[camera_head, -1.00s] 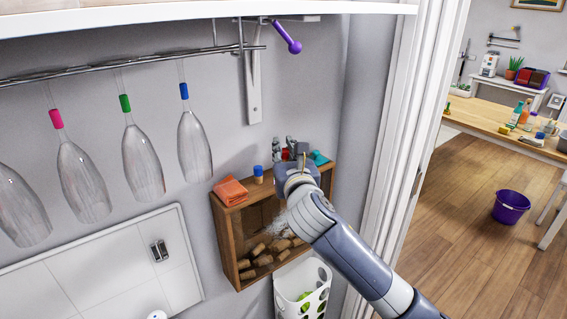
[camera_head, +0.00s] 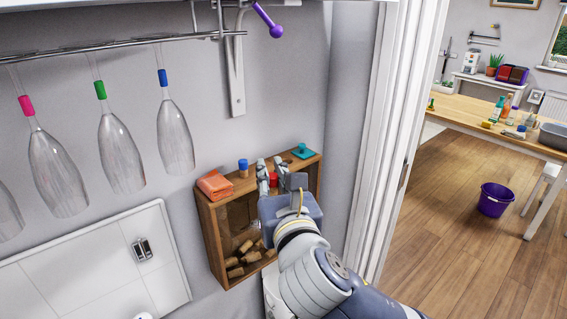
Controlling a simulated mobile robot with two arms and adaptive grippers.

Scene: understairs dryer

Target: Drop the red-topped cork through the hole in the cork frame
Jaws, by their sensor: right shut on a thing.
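The wooden cork frame (camera_head: 212,240) hangs on the wall, a box with loose corks (camera_head: 242,257) at its bottom. My right gripper (camera_head: 272,176) is over its top edge, seen from behind. It is shut on the red-topped cork (camera_head: 273,181), whose red top shows between the fingers. The cork's lower part is hidden by my gripper body. The hole in the frame's top is hidden too, and I cannot tell whether the cork touches the wood. My left gripper is not in view.
On the frame's top stand an orange folded cloth (camera_head: 215,185) and a blue-topped cork (camera_head: 243,168) left of my gripper, and a teal item (camera_head: 302,152) right of it. Glasses (camera_head: 122,155) hang upper left. A white door frame (camera_head: 375,150) rises at right.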

